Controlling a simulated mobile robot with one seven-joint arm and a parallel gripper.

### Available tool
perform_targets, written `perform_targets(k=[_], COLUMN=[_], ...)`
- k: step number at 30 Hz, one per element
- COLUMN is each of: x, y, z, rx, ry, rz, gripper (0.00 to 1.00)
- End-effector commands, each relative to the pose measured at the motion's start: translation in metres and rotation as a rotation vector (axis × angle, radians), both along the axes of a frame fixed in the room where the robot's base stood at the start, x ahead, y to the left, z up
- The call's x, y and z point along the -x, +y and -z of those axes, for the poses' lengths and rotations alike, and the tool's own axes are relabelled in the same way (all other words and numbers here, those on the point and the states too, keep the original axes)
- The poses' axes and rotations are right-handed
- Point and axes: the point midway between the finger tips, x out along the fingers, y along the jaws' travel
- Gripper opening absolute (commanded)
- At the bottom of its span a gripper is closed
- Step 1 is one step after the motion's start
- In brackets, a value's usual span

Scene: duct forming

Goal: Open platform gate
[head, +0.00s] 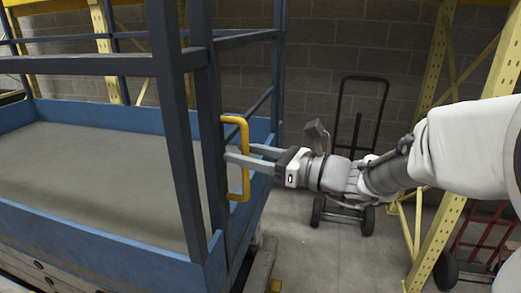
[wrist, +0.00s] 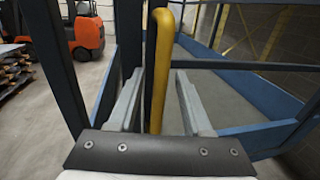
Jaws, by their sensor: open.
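The platform gate (head: 205,110) is a blue metal frame at the near right end of a blue lift platform (head: 95,180); it looks closed. A yellow C-shaped handle (head: 243,170) is fixed upright on the gate post. My gripper (head: 238,153) reaches in from the right at the handle's middle height. In the wrist view, the yellow handle (wrist: 158,75) stands upright between the two grey fingers of my gripper (wrist: 158,95), with a gap on each side. The fingers are open around the handle and hold nothing. The gate's latch or hinges cannot be made out.
A black hand truck (head: 350,150) stands against the block wall behind my arm. Yellow rack uprights (head: 455,150) stand at the right. Floor (head: 335,250) below my arm is clear. An orange forklift (wrist: 88,35) is far off in the wrist view.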

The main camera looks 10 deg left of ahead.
Motion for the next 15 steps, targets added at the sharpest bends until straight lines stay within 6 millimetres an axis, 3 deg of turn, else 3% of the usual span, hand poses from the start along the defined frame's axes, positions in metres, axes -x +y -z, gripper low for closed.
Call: perform_targets(k=[2,9,15], x=[0.0001,0.0001,0.0001], y=[-0.0002,-0.0004,-0.0004], z=[0.0001,0.0001,0.0001], rx=[0.000,0.000,0.000], ry=[0.000,0.000,0.000], rz=[0.000,0.000,0.000], gripper=[0.46,0.03,0.00])
